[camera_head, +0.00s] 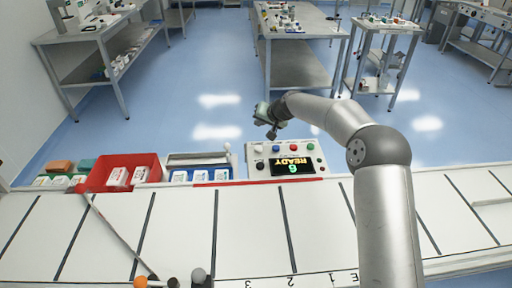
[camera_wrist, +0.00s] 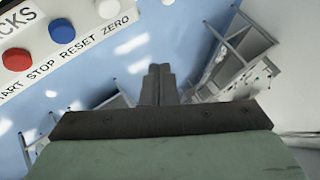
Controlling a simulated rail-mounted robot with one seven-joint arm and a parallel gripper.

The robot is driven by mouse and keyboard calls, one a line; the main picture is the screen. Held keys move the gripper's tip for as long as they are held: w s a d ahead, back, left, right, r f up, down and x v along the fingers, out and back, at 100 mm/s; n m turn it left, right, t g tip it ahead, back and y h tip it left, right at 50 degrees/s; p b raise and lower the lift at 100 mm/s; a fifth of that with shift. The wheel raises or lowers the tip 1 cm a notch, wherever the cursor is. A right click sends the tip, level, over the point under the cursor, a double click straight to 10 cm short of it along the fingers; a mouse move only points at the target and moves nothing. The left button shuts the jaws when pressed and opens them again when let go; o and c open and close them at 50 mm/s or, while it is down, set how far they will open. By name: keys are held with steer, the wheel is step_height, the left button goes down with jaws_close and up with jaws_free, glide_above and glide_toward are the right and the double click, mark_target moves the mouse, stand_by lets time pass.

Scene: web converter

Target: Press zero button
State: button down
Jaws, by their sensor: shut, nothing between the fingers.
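The control panel (camera_head: 285,182) stands at the far edge of the white table, its READY display (camera_head: 293,166) upside down in the head view. Its far row holds white, blue, red and green buttons. The white zero button (camera_wrist: 108,8) sits at the top edge of the wrist view, beside the ZERO label. The blue button (camera_wrist: 61,30) and red button (camera_wrist: 17,58) lie to its left. My gripper (camera_head: 271,135) is shut and empty, over the panel's far side near the white and blue buttons. In the wrist view its fingers (camera_wrist: 158,70) point past the panel toward the floor, apart from the zero button.
A thin rod (camera_head: 120,235) lies across the marked table (camera_head: 250,235). Blue floor and grey workbenches (camera_head: 300,65) are beyond.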

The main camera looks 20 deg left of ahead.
steer(key=shift+d, duration=0.1)
steer(key=shift+f, duration=0.1)
steer(key=b, duration=0.5)
glide_above(260, 149)
step_height(260, 149, down, 8)
steer(key=shift+r, duration=0.1)
steer(key=shift+f, duration=0.4)
steer(key=shift+s+f, duration=0.1)
steer(key=shift+f, duration=0.05)
stand_by(1.5)
steer(key=shift+f+b, duration=0.25)
steer(key=shift+b, duration=0.35)
steer(key=shift+f+b, duration=0.6)
steer(key=shift+f, duration=0.1)
stand_by(0.3)
steer(key=shift+r, duration=0.2)
steer(key=shift+r+p, duration=0.4)
steer(key=shift+r, duration=0.5)
